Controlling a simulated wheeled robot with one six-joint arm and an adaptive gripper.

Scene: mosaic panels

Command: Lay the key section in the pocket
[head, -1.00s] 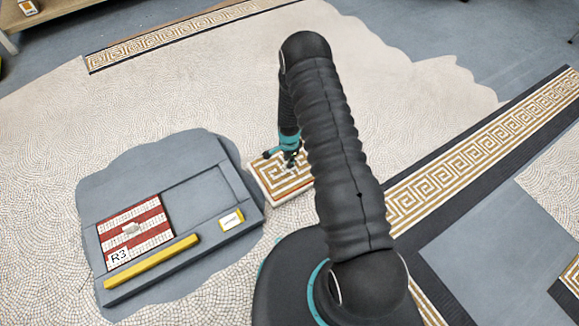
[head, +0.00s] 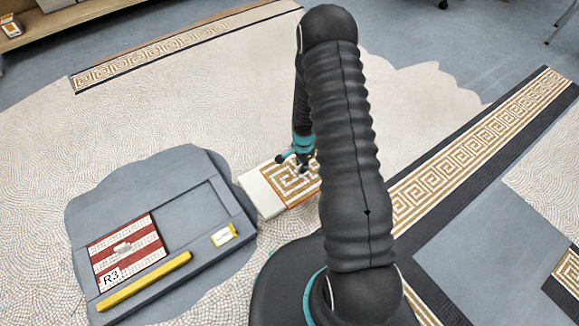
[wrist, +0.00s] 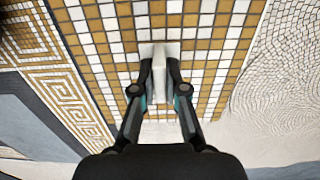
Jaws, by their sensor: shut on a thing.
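The key section (head: 284,188) is a gold-and-white tile panel with a key pattern. In the wrist view its tiles (wrist: 215,22) fill the upper middle. My gripper (head: 300,167) is above it, and in the wrist view it (wrist: 167,72) is shut on the pale grip block (wrist: 167,56) on its face. The panel looks raised and overlaps a white slab (head: 258,194); the arm hides its right part. The pocket (head: 190,210) is an empty grey recess in a grey bed to the left, beside the red-and-white R3 panel (head: 107,252).
A yellow bar (head: 145,281) lies along the bed's front edge (head: 215,262), with a small yellow-edged label (head: 223,236) to its right. Key-pattern floor borders (head: 480,140) run at right and far left. Pale mosaic floor (head: 220,90) is clear behind.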

